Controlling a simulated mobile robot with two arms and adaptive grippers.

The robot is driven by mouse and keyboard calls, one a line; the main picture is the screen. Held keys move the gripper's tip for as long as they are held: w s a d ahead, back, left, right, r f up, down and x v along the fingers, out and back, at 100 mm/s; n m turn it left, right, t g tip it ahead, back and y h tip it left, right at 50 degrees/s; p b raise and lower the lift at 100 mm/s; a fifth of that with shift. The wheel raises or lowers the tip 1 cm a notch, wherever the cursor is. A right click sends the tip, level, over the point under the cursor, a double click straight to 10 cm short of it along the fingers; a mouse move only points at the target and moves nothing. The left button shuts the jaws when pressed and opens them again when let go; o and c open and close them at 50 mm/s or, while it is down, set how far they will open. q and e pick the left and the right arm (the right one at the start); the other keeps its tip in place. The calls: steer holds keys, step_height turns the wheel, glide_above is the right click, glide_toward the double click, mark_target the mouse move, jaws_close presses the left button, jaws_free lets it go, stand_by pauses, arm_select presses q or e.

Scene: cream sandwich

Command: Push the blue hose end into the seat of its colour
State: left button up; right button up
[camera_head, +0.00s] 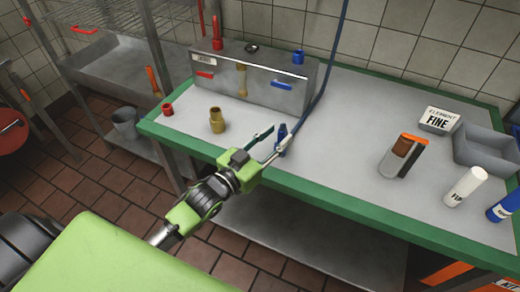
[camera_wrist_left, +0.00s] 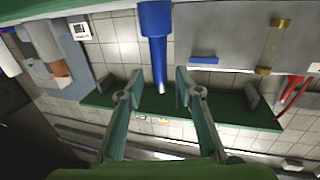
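The blue hose end (camera_head: 282,138) is at the front edge of the table in the head view, with the blue hose (camera_head: 336,45) running up from near it. My left gripper (camera_head: 284,130) is open beside it. In the left wrist view the blue hose end (camera_wrist_left: 156,28) points down the picture, narrowing to a tip between the two spread fingers (camera_wrist_left: 157,92); no finger visibly grips it. The blue seat (camera_head: 298,57) stands on the right of the grey box's top. My right gripper is not in view.
The grey box (camera_head: 250,90) stands against the wall, with a red fitting (camera_head: 217,40) on its top. A brass fitting (camera_head: 217,121) and a red ring (camera_head: 167,109) stand left of my gripper. An orange-topped holder (camera_head: 402,157) and white bottle (camera_head: 466,187) stand right.

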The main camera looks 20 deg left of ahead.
arm_select(q)
steer(key=v, duration=0.9)
steer(key=shift+s, duration=0.2)
steer(key=s+f+n+g+y, duration=0.1)
steer(key=s+f+g+y, duration=0.2)
steer(key=s+f+g, duration=0.6)
steer(key=s+f+g+y, duration=0.2)
steer(key=s+f+g, duration=0.35)
steer(key=s, duration=0.55)
step_height(320, 180, down, 26)
steer(key=s, duration=0.1)
steer(key=s+a+f+g, duration=0.1)
steer(key=s+a+f, duration=0.2)
steer(key=s+f, duration=1.4)
steer(key=shift+s+f+g, duration=0.15)
steer(key=shift+s+g, duration=0.2)
steer(key=shift+s, duration=0.1)
